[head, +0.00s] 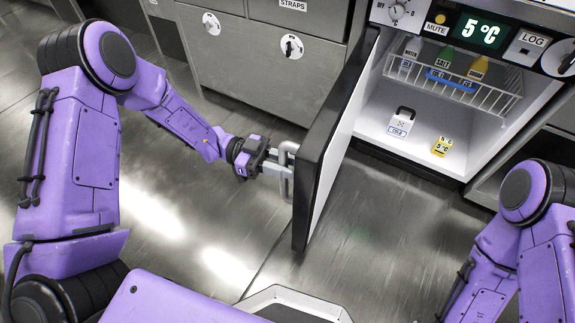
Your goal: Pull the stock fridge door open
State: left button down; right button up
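The stock fridge door (333,140) stands swung wide open in the head view, its dark edge toward me and its white inner face to the right. My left gripper (283,164) is at the pale bar handle (287,178) on the door's outer face, its fingers closed around the bar. The contact itself is small in the picture. The fridge interior (375,115) is exposed to the right of the door. Part of my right arm shows at the lower right; its gripper is out of view.
Inside, a wire basket (480,98) holds several bottles; a white cold box (401,122) and a yellow 5 °C item (442,146) stand on the floor. Metal drawers (265,55) line the back left. The metal floor (190,215) left of the door is clear.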

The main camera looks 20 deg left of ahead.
pick_arm(q)
jog(key=shift+s+f, duration=0.1)
jog(key=c, duration=1)
grip_release()
jog(key=a+p, duration=0.1)
jog(key=a, duration=0.9)
jog(key=shift+a+p, duration=0.25)
jog(key=shift+p, duration=0.15)
